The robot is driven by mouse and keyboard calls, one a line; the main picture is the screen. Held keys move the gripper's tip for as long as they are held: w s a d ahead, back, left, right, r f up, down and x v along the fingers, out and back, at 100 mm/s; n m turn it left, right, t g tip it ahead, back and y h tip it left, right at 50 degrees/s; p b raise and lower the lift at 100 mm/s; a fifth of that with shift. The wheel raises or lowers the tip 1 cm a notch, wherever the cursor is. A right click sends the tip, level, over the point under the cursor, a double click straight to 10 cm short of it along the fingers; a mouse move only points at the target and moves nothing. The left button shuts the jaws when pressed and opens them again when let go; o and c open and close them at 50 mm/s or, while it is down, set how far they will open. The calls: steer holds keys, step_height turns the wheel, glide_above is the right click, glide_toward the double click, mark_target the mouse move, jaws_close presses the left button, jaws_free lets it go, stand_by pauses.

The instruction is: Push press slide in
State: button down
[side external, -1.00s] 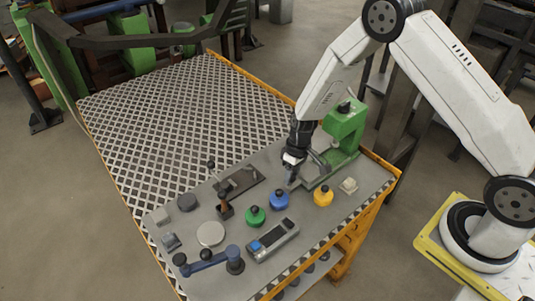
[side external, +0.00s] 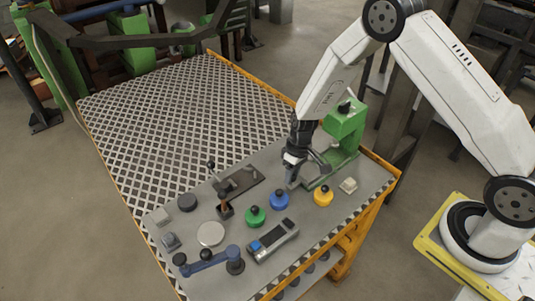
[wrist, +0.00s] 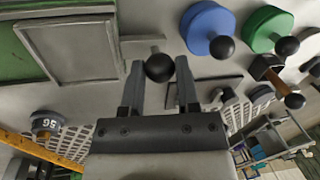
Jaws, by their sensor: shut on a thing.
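The green press (side external: 345,125) stands at the back right of the grey table top in the side external view. In the wrist view, its slide (wrist: 68,50) is a grey square plate with a raised rim, beside the green press base (wrist: 18,50). A short rod runs from the slide to a round black knob (wrist: 160,67). My gripper (side external: 292,184) is low at the left of the press. In the wrist view, its two fingers (wrist: 160,72) are shut on the knob, one on each side. The knob is hidden in the side external view.
Blue (side external: 279,200), green (side external: 255,216) and yellow (side external: 323,196) knobbed pieces stand in front of my gripper. A lever with a black ball (side external: 211,165) rises to its left. A grey box with a blue button (side external: 272,240) is at the front. The mesh table area behind is clear.

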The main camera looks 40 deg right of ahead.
mark_target(308, 173)
steer(key=d, duration=0.7)
steer(key=shift+d, duration=0.25)
steer(key=shift+c, duration=1.7)
jaws_free()
steer(key=shift+r, duration=0.15)
step_height(308, 173, up, 7)
steer(key=d, duration=0.1)
steer(key=shift+d+r, duration=0.2)
steer(key=shift+d, duration=0.05)
steer(key=shift+w, duration=0.15)
